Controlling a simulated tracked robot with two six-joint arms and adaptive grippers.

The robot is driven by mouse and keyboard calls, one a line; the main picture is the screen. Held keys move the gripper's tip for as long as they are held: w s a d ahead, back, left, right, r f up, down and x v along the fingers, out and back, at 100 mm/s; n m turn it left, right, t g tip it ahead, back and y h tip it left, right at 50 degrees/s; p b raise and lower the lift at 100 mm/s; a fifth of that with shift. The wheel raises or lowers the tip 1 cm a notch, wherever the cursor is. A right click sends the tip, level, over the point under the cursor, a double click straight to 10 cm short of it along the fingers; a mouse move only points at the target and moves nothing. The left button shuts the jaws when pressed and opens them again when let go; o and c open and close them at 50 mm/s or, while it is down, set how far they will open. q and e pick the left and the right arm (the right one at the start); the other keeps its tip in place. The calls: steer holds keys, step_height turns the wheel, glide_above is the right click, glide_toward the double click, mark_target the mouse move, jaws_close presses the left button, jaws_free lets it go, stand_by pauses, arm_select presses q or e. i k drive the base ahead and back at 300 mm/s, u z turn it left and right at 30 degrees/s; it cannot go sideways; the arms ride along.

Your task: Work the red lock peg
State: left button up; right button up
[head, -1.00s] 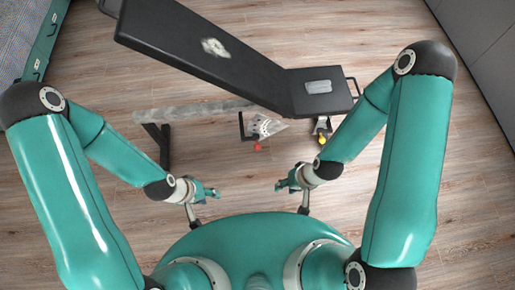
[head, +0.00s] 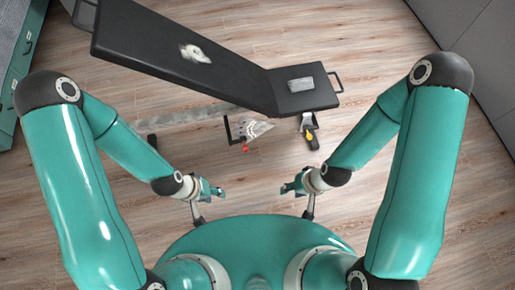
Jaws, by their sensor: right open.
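The red lock peg (head: 245,148) is a small red knob under the near side of a black weight bench (head: 200,62), beside a pale perforated plate (head: 254,130). My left gripper (head: 216,191) is below and left of the peg in the head view, apart from it. Its fingers are too small to tell open from shut. My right gripper (head: 287,188) is below and right of the peg, open and apart from it. Neither gripper touches the bench.
A yellow knob (head: 310,134) sits under the bench's right end. A grey object lies on the seat (head: 301,84) and a pale crumpled thing (head: 194,54) on the backrest. Grey cabinets stand at the upper right, a teal-framed bed or unit at the left.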

mark_target(246, 148)
steer(key=u, duration=1.5)
steer(key=i, duration=0.1)
steer(key=z, duration=2.85)
steer(key=k, duration=1.5)
steer(key=u, duration=1.5)
steer(key=i, duration=1)
